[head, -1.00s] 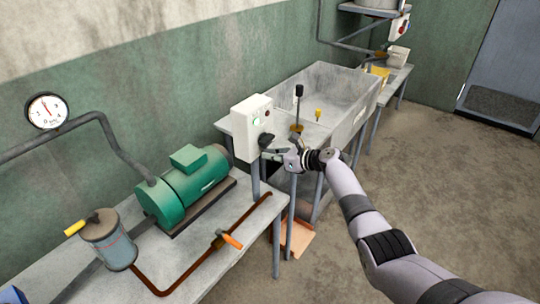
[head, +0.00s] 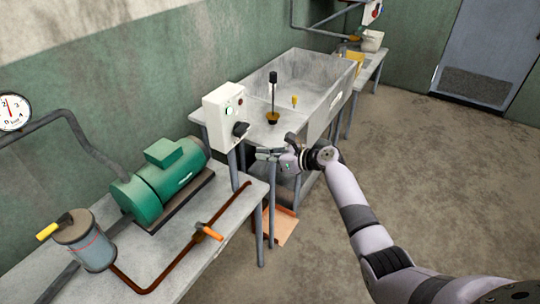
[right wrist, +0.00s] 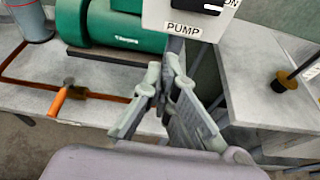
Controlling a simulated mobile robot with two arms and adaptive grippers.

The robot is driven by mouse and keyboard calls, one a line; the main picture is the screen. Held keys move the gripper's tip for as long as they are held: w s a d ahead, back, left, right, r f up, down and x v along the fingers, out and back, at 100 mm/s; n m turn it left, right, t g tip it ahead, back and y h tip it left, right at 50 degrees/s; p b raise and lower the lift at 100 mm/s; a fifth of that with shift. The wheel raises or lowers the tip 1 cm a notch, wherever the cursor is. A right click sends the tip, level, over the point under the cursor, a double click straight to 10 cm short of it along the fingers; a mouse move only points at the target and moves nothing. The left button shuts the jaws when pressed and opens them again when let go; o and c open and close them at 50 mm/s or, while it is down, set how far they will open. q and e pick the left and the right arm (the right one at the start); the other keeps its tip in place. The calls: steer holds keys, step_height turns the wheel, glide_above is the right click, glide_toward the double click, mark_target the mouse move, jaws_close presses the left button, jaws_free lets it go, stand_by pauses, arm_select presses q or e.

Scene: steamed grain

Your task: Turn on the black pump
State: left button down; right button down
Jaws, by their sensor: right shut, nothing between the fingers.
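The black pump knob (head: 240,129) sits on the front of a white control box (head: 222,108). In the right wrist view the knob (right wrist: 201,5) is cut off at the top edge; its grip lies sideways, with a white mark on the right near the letters ON, above a PUMP label (right wrist: 187,29). My right gripper (head: 262,155) is shut and empty, below and to the right of the knob and apart from it. In the right wrist view its fingers (right wrist: 163,75) come together below the box. My left gripper is not in view.
A green motor (head: 166,178) stands on the grey bench (head: 215,262), with a brown pipe and an orange-handled valve (head: 208,231) in front. A concrete trough (head: 305,80) lies behind the box, with a dark lever (head: 272,92) at its near end. Floor to the right is clear.

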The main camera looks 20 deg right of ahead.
steer(key=shift+v, duration=1.05)
steer(key=shift+d+f, duration=0.15)
steer(key=shift+w+f, duration=0.1)
